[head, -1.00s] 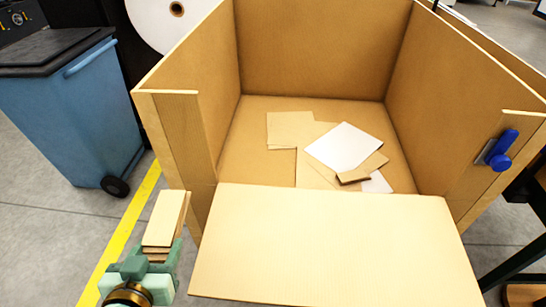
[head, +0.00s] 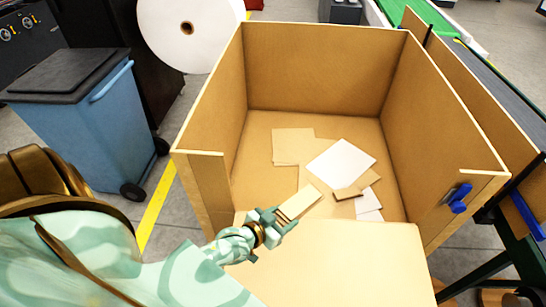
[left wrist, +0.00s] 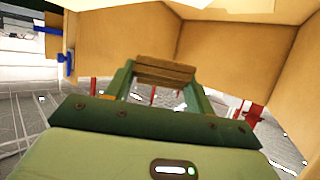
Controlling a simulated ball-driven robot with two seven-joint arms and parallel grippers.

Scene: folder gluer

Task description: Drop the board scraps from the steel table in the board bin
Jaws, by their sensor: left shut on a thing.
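The board bin (head: 318,62) is a tall open tan box with its front flap folded down; its wall also shows in the left wrist view (left wrist: 225,50). Flat tan and white board pieces (head: 340,162) lie on its floor. My left gripper (head: 276,220) is above the flap at the bin's open front, shut on a small stack of tan board scraps (head: 298,203). The stack shows edge-on between the fingers in the left wrist view (left wrist: 165,74). In the head view the scraps point into the bin, overlapping its floor. My right gripper and the steel table are not in view.
A blue wheeled bin (head: 85,120) with a dark lid stands left of the board bin. A white roll (head: 187,28) is behind it. A blue latch (head: 457,198) sits on the bin's right front post. A conveyor (head: 470,75) runs along the right.

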